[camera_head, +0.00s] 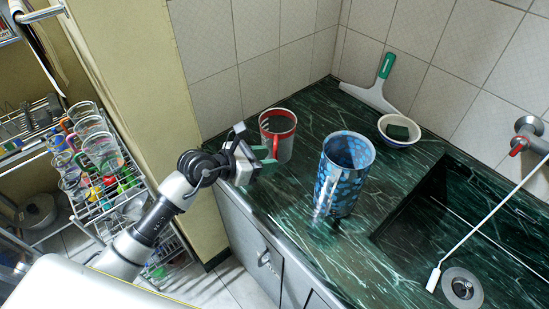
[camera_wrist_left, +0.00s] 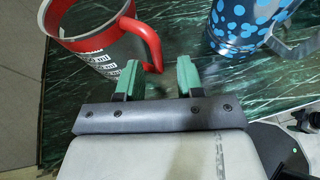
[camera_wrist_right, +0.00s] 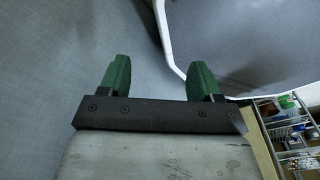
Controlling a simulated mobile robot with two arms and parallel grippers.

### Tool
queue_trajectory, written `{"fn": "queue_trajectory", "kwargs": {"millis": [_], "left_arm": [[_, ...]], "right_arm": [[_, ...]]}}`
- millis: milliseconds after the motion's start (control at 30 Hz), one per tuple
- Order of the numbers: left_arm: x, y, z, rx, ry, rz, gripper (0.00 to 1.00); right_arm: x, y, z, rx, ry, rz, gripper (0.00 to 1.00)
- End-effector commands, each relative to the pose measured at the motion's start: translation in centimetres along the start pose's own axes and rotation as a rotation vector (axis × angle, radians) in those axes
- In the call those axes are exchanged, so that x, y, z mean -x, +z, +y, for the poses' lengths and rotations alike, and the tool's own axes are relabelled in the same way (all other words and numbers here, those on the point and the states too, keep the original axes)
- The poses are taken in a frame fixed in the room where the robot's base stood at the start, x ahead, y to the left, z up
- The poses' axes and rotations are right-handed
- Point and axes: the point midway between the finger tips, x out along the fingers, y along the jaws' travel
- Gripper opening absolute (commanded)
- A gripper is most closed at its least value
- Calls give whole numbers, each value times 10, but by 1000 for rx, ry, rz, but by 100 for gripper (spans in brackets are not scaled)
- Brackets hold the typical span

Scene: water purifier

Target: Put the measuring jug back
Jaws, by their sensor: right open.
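The measuring jug (camera_head: 277,136), clear with a red rim, red handle and white markings, stands upright on the green marble counter at the back left. In the left wrist view the jug (camera_wrist_left: 105,55) is at the upper left, its red handle pointing at the fingers. My left gripper (camera_head: 264,158) is open at the jug's near side. Its fingers (camera_wrist_left: 159,75) are apart, with the handle's lower end appearing at the gap between them; I cannot tell whether they touch. My right gripper (camera_wrist_right: 157,78) is open and empty, away from the counter.
A blue patterned pitcher (camera_head: 344,176) stands right of the jug. A bowl with a sponge (camera_head: 398,131) and a squeegee (camera_head: 370,96) are at the back. The sink (camera_head: 463,250) is on the right. A wire rack (camera_head: 105,185) with cups is at left, past the yellow wall (camera_head: 200,140).

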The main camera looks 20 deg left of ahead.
Motion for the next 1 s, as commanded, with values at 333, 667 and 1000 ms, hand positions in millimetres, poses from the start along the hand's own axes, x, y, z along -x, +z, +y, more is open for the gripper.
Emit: {"fn": "queue_trajectory", "kwargs": {"millis": [333,667,1000], "left_arm": [[70,-2,0,-2,1,3,37],[87,0,0,1,0,0,37],[87,0,0,1,0,0,37]], "right_arm": [[-12,1,-1,-1,-1,0,64],[-14,1,-1,-1,-1,0,64],[-14,1,-1,0,-1,0,64]]}}
